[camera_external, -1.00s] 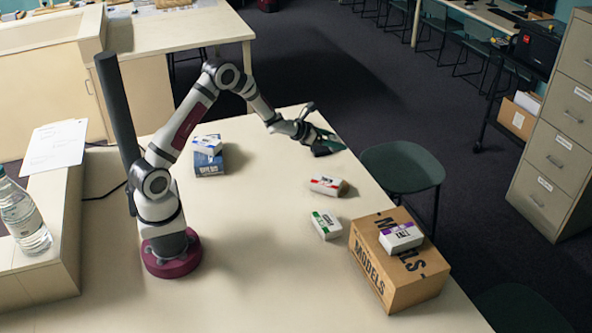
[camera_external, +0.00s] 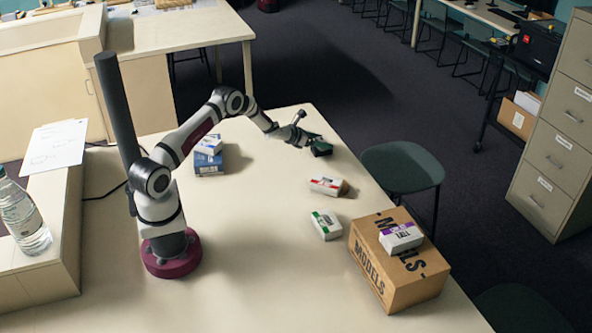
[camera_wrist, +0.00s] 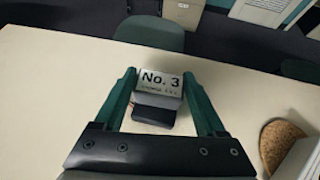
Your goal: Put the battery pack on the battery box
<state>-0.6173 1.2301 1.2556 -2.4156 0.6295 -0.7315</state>
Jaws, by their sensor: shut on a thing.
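My gripper (camera_external: 320,147) is low over the far right part of the table in the outside view. In the wrist view its green fingers (camera_wrist: 160,78) are on either side of a small block (camera_wrist: 154,114) and shut on it. The block has a pale face reading "No. 3" and a dark lower part. It may be the battery pack, but no word on it says so. In the outside view the fingers largely hide it. No label clearly names a battery box; a blue box (camera_external: 208,168) with a small white and blue pack (camera_external: 208,144) on top stands behind my arm.
A white and red pack (camera_external: 326,186) and a white and green pack (camera_external: 325,225) lie on the table (camera_external: 265,265). A cardboard "MODELS" box (camera_external: 372,270) bears a white and purple pack (camera_external: 400,237). A green chair (camera_external: 402,168) stands beyond the table edge. The table middle is clear.

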